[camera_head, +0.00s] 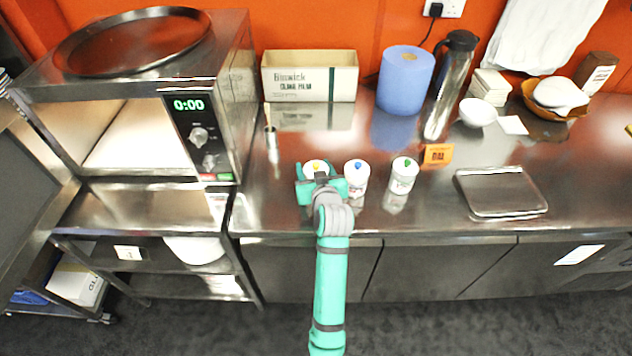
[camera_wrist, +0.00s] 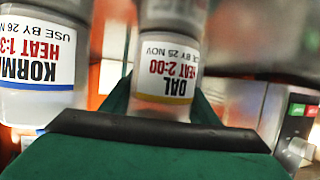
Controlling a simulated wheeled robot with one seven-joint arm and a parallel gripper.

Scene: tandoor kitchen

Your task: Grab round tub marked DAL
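The DAL tub (camera_wrist: 165,75) is a round white tub with a yellow-edged label, upside down in the wrist view. In the head view it is the leftmost of three tubs, with a yellow dot on its lid (camera_head: 315,166). My gripper (camera_head: 318,174) is at this tub, with its body hiding much of the tub's near side. In the wrist view my green fingers (camera_wrist: 160,105) lie on either side of the DAL tub, seemingly with slight gaps. The tub appears to stand on the counter.
The KORMA tub (camera_wrist: 40,70), blue-dotted in the head view (camera_head: 356,176), stands close to the right. A green-dotted tub (camera_head: 403,176) is further right, by an orange card (camera_head: 438,155). The microwave (camera_head: 205,130) stands left.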

